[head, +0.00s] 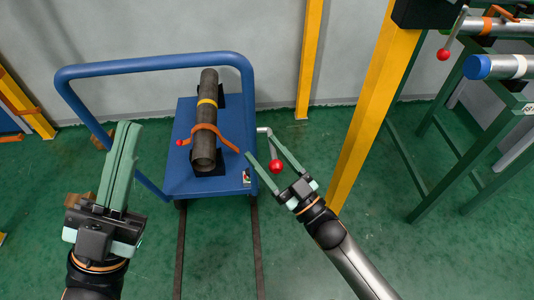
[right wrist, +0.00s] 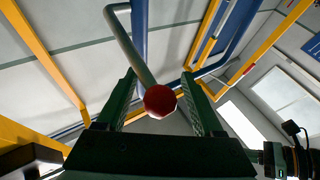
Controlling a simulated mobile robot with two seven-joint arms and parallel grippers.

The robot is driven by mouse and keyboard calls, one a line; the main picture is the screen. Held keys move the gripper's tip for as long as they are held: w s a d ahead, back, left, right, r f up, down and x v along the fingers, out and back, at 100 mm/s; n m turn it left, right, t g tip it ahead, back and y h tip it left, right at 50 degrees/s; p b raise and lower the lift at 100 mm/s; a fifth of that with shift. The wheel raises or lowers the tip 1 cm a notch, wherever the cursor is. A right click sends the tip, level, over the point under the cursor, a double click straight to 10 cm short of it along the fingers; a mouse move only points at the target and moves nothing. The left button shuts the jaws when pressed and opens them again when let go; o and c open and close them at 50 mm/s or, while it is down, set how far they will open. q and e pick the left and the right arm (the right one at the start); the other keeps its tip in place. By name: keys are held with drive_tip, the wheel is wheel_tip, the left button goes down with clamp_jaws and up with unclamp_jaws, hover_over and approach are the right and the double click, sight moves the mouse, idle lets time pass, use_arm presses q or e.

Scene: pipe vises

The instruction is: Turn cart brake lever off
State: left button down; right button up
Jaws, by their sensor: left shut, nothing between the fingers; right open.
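The brake lever (head: 268,146) is a bent grey rod with a red ball knob (head: 276,166), at the right side of the blue cart (head: 205,187). My right gripper (head: 261,145) is open, with one finger on each side of the lever. In the right wrist view the red ball (right wrist: 160,101) and the rod (right wrist: 130,45) lie between the two fingers (right wrist: 159,77), with gaps showing on both sides. I cannot tell if either finger touches it. My left gripper (head: 127,126) is shut and empty, left of the cart.
A dark pipe (head: 208,110) with a yellow band and an orange strap (head: 205,128) lies on the cart. A yellow post (head: 366,100) stands close to my right arm. A green rack (head: 440,185) holds pipes at the right. Dark floor rails (head: 181,250) run from the cart; green floor between is clear.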

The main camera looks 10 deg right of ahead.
drive_tip(key=shift+c, duration=0.2)
clamp_jaws()
idle(0.3)
drive_tip(key=shift+s+f, duration=0.1)
idle(0.7)
